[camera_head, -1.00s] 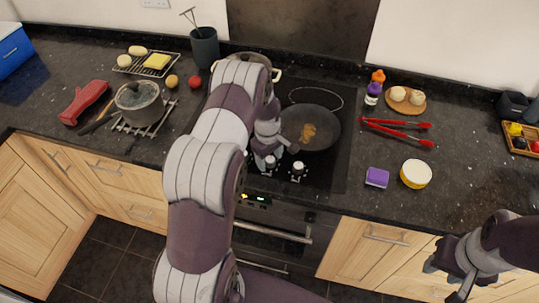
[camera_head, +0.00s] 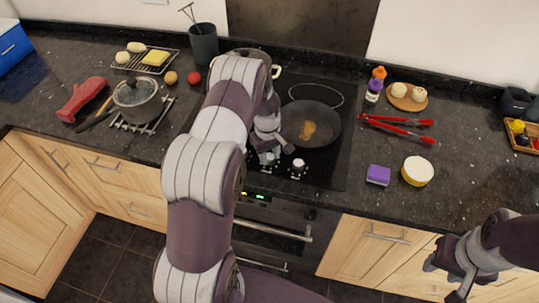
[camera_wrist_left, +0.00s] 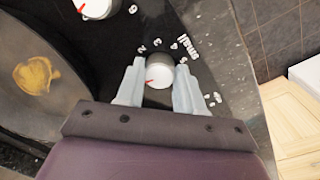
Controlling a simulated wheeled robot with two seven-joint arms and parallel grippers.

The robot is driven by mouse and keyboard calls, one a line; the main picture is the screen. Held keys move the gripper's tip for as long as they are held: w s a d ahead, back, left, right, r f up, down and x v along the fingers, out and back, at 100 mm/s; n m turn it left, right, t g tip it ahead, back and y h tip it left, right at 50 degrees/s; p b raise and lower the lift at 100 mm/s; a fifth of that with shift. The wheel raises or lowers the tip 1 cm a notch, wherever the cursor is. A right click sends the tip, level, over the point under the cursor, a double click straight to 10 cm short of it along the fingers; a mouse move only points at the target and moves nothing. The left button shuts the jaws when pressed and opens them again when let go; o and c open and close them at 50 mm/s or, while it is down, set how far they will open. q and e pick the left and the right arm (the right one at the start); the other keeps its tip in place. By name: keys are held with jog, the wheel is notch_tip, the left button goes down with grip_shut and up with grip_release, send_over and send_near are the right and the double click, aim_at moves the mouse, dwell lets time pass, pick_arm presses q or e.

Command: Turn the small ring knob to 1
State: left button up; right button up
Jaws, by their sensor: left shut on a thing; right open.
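The small ring knob (camera_wrist_left: 159,75) is a white-topped round knob with a red pointer line, beside lettering that appears to read "small" in the left wrist view. Its red line points left and slightly down there. White numerals surround it, partly hidden by the fingers. My left gripper (camera_wrist_left: 157,88) is shut on this knob, one finger on each side. In the head view my left gripper (camera_head: 270,153) is at the front of the cooktop and mostly hides the knob. My right gripper (camera_head: 452,280) is open and empty, in front of the right-hand cabinets.
A second white knob (camera_head: 298,165) stands close to the right of my left gripper; it also shows in the wrist view (camera_wrist_left: 97,8). A dark pan (camera_head: 312,126) with food sits just behind. A purple sponge (camera_head: 378,175) and red tongs (camera_head: 398,128) lie right of the cooktop.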

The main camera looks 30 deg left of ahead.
pick_arm(q)
jog(key=shift+w+a+r+m+b, duration=0.1)
jog(key=shift+m+b, duration=0.3)
jog(key=shift+m, duration=0.9)
jog(key=shift+w+m+b, duration=0.1)
jog(key=shift+m+b, duration=0.3)
jog(key=shift+m, duration=0.9)
jog(key=shift+r, duration=0.1)
jog(key=o, duration=0.8)
jog(key=shift+o, duration=1.2)
jog(key=shift+s, duration=0.2)
jog(key=shift+w+r, duration=0.1)
jog(key=shift+r, duration=0.2)
notch_tip(320, 180, up, 12)
jog(key=b, duration=0.2)
jog(key=shift+s+a+b, duration=0.2)
jog(key=shift+s+b, duration=0.05)
jog(key=shift+b, duration=0.15)
